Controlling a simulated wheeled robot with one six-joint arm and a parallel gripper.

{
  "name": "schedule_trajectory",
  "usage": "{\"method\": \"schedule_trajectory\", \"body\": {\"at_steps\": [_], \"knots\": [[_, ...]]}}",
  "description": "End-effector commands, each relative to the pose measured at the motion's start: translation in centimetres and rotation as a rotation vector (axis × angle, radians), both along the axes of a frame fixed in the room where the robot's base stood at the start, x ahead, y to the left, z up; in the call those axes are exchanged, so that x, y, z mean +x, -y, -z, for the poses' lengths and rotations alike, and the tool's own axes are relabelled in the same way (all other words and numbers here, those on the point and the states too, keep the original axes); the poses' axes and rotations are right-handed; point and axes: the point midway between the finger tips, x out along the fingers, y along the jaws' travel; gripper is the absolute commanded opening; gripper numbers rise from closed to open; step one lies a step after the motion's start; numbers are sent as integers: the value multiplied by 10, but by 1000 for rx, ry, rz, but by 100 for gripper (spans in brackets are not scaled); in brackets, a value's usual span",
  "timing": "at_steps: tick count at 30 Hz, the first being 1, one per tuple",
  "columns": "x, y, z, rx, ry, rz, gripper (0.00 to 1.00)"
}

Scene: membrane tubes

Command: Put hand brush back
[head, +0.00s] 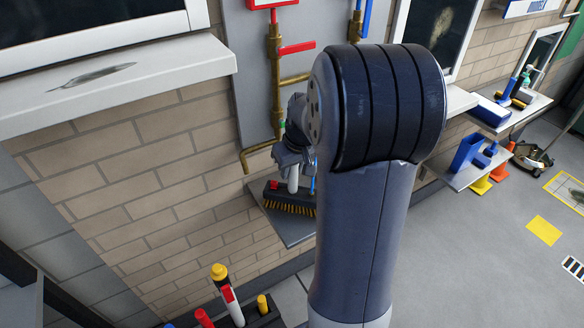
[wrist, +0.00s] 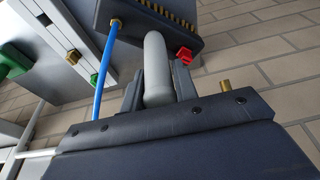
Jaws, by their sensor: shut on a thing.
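The hand brush has a dark block with yellow bristles (head: 290,208) and a pale grey handle that points up. My gripper (head: 293,168) is shut on the handle from above, partly hidden behind my own arm. In the wrist view, the rounded grey handle (wrist: 156,60) lies between the two fingers of my gripper (wrist: 157,85). The brush's dark block and bristles (wrist: 165,15) show at the top edge there. In the head view the brush is over a small grey wall shelf (head: 290,232). I cannot tell whether the bristles touch it.
Brass pipes (head: 276,70) with a red lever (head: 297,48) run down the wall panel beside the gripper. A rack (head: 265,318) with red and yellow-capped items stands below. Shelves (head: 468,175) with blue bins are at the right. The floor (head: 480,250) at the right is mostly clear.

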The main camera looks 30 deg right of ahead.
Motion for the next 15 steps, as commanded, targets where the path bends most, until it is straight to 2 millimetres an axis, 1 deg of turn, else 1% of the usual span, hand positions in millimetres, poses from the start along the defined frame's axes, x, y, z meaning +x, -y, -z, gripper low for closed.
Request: {"method": "schedule_trajectory", "body": {"at_steps": [1, 9, 15], "knots": [[0, 0, 1, 0, 0, 0, 29], [0, 0, 0, 0, 0, 0, 50], [0, 0, 0, 0, 0, 0, 50]]}}
